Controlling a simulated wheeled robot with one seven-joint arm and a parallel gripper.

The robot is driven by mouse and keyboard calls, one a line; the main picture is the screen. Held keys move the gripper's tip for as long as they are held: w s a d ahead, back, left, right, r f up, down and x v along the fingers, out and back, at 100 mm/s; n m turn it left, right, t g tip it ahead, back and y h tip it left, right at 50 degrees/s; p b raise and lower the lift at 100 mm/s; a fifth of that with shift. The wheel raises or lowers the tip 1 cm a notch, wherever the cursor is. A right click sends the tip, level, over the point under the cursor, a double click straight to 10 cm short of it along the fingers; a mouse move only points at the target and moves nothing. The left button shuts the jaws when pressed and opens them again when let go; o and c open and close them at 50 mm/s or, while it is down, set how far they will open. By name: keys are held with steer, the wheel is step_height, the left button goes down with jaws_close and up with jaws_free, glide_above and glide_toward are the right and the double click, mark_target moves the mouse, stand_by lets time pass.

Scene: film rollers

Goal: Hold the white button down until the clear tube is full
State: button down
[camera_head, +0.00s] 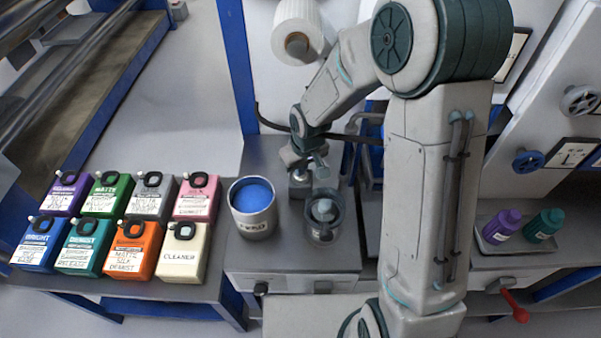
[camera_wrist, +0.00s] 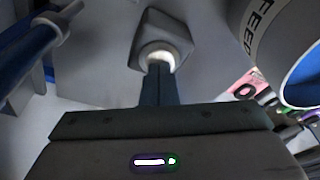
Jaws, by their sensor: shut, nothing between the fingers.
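The white button (camera_wrist: 153,51) shows in the wrist view as a pale round face set in a grey block (camera_wrist: 150,25). My gripper (camera_wrist: 158,68) is shut and empty, with its fingertips right at the lower part of the button. Whether they press it in, I cannot tell. In the head view my gripper (camera_head: 308,160) is over the bench, and the button is hidden there. The clear tube (camera_head: 334,233) appears to be the see-through vessel just below my gripper, with a grey piece inside. Its fill level cannot be made out.
A pale feed can (camera_head: 254,229) holding blue liquid stands left of the clear vessel; it also shows in the wrist view (camera_wrist: 262,35). Several coloured canisters (camera_head: 133,249) stand on the left bench. Purple and teal bottles (camera_head: 502,227) sit in a tray at right.

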steer(key=shift+r, duration=0.1)
stand_by(0.5)
step_height(320, 180, up, 7)
steer(key=p, duration=0.5)
stand_by(0.7)
